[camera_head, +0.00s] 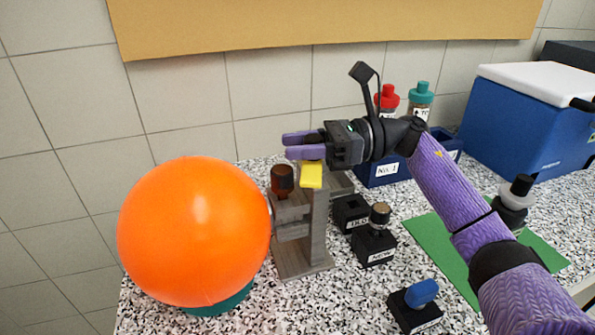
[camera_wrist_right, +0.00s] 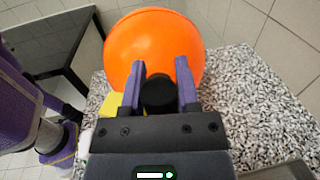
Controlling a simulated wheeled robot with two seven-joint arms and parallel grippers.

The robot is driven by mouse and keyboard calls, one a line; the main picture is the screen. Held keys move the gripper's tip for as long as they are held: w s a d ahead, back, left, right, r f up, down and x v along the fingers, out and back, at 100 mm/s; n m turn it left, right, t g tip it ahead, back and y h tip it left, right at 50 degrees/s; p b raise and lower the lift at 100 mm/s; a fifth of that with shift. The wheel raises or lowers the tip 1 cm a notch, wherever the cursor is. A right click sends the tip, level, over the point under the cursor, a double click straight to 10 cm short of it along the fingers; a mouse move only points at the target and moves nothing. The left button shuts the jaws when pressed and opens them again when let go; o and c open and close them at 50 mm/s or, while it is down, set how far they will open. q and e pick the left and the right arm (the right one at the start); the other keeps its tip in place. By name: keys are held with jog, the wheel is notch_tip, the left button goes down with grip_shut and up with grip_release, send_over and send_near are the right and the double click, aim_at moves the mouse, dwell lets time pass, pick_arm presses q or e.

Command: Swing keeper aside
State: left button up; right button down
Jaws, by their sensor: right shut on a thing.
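A grey stand (camera_head: 318,228) with an upright post stands on the speckled worktop. A yellow block (camera_head: 312,175) sits at the top of the post and also shows left of my fingers in the wrist view (camera_wrist_right: 112,104). A brown-black knob (camera_head: 282,179) stands on the stand's left side. I cannot tell for certain which part is the keeper. My right gripper (camera_head: 304,145) reaches in from the right, just above the yellow block. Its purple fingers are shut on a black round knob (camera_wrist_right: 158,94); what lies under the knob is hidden. My left gripper is not in view.
A big orange ball (camera_head: 194,230) on a teal base stands close left of the stand. Small black blocks (camera_head: 374,247) stand to the right, one with a blue knob (camera_head: 421,293). A blue bin (camera_head: 383,173), a green mat (camera_head: 440,262) and a blue cooler (camera_head: 530,118) lie further right.

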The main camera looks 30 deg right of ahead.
jog(key=n+g+b, duration=0.1)
jog(key=n+g+y+b, duration=0.1)
jog(key=g, duration=0.1)
jog(key=shift+s+f+g, duration=0.15)
jog(key=shift+g, duration=0.15)
jog(key=n+g+b, duration=0.1)
jog(key=n+g, duration=0.1)
jog(key=shift+s+a+g, duration=0.1)
jog(key=shift+s+g, duration=0.05)
jog(key=shift+g, duration=0.15)
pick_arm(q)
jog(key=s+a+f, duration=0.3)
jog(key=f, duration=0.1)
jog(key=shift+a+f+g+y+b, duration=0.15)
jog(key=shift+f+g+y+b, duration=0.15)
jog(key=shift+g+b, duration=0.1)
pick_arm(e)
jog(key=shift+n+g, duration=0.4)
jog(key=shift+g, duration=0.2)
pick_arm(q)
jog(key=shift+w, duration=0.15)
pick_arm(e)
jog(key=shift+s, duration=0.1)
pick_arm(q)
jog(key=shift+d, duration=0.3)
pick_arm(e)
jog(key=shift+c, duration=1.7)
grip_release()
